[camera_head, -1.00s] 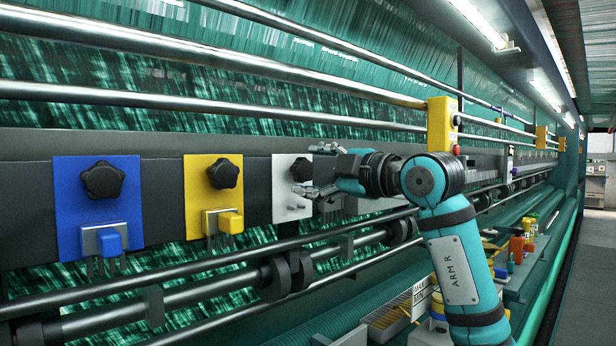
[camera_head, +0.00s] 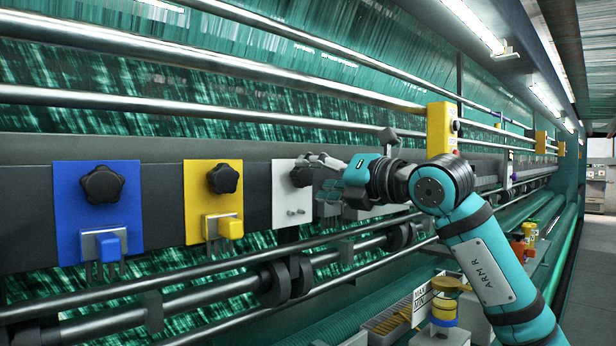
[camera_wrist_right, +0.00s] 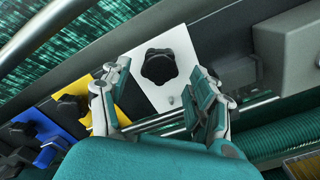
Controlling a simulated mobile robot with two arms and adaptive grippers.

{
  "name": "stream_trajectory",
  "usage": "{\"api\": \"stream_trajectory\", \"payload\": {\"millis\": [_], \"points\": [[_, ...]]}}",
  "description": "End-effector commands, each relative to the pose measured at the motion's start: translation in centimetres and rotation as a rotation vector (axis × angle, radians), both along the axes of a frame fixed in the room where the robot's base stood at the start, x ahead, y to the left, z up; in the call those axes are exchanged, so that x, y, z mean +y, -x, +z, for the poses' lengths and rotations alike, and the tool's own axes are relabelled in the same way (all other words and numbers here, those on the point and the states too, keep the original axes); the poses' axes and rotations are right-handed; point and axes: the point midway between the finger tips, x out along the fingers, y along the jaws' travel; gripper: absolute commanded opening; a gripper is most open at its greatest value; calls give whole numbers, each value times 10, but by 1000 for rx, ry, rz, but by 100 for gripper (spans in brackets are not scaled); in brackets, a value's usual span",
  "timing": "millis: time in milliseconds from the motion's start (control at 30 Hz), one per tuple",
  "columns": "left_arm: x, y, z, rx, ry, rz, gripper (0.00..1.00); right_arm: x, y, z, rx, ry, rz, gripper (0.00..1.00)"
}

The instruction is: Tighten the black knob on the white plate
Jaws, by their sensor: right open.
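The white plate (camera_head: 286,208) is fixed to the dark rail, third from the left in the head view. The black knob (camera_head: 301,176) on it is partly hidden by my right gripper (camera_head: 318,170). In the right wrist view, the black star-shaped knob (camera_wrist_right: 158,66) shows whole on the white plate (camera_wrist_right: 182,42). The open fingers of my right gripper (camera_wrist_right: 160,72) stand on either side of it, with visible gaps. I cannot tell how far the fingertips are from the plate. My left gripper is in neither view.
A blue plate (camera_head: 70,215) and a yellow plate (camera_head: 194,175) with black knobs sit to the left on the same rail. Metal bars run above and below. A yellow box (camera_head: 440,130) stands to the right. A tray (camera_head: 385,318) lies below.

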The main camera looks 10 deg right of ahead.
Motion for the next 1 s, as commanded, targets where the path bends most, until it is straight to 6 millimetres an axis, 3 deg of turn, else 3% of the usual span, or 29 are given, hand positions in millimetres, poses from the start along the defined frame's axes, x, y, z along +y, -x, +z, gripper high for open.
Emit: {"api": "stream_trajectory", "payload": {"millis": [100,200,567,1000], "points": [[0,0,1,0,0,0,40,-1,0,1,-123,185,-1,62],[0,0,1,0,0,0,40,0,0,0,-171,258,0,62],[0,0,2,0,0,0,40,1,-2,0,-173,262,2,62],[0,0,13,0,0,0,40,15,-21,1,-173,261,2,62]]}}
